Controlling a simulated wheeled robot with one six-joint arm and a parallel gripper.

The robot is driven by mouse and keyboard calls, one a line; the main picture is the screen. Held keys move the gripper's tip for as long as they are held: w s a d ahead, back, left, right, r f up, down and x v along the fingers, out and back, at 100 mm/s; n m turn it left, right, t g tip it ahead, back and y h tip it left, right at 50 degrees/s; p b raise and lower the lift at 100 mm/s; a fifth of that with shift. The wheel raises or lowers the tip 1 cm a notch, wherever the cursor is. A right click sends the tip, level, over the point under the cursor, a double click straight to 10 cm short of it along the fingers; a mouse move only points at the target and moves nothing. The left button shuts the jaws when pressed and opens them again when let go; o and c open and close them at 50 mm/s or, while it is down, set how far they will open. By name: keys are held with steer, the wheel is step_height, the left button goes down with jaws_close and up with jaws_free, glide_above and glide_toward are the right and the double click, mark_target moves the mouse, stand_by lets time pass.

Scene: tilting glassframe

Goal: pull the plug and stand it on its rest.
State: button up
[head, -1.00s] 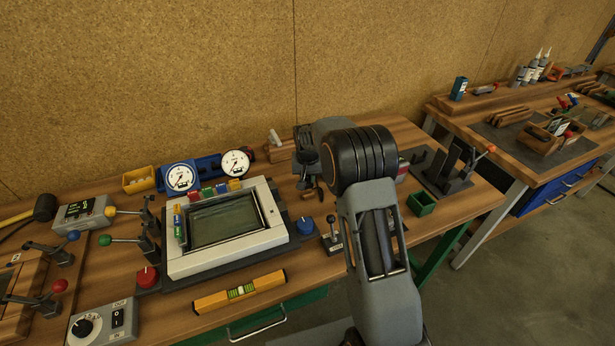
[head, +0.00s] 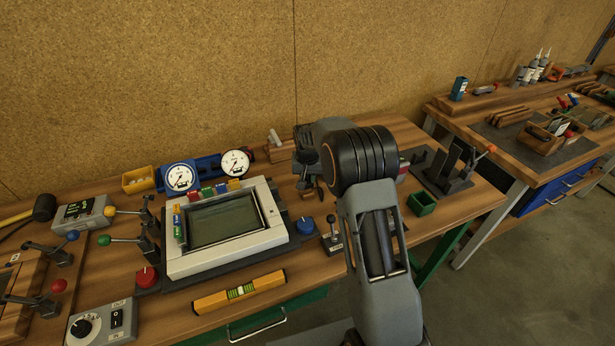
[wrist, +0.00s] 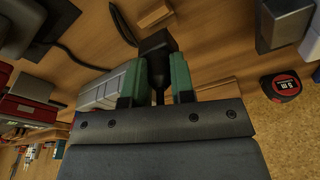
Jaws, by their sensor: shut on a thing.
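My gripper (wrist: 158,80) has two green fingers, in the wrist view. They are shut on a black plug (wrist: 156,42), whose block-shaped body shows just beyond the fingertips. A dark stem runs between the fingers. In the head view my gripper (head: 307,172) points down over the bench to the right of the framed panel, and the plug cannot be made out there. A black cable (wrist: 122,24) lies near the plug in the wrist view. I cannot tell whether the plug touches anything, and I cannot pick out its rest with certainty.
A grey ridged body (wrist: 108,90) lies left of the fingers, and a red-black tape measure (wrist: 281,87) lies to the right. The framed panel (head: 225,262) stands left of my arm. A small lever (head: 334,240) and a green box (head: 421,204) stand close to my arm.

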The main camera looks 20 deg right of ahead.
steer(key=shift+f+b, duration=1.1)
steer(key=shift+f, duration=0.35)
steer(key=o, duration=1)
steer(key=shift+c, duration=0.2)
step_height(320, 180, up, 14)
steer(key=s+b, duration=0.1)
steer(key=s, duration=0.1)
steer(key=shift+a+f, duration=0.15)
steer(key=shift+a, duration=0.15)
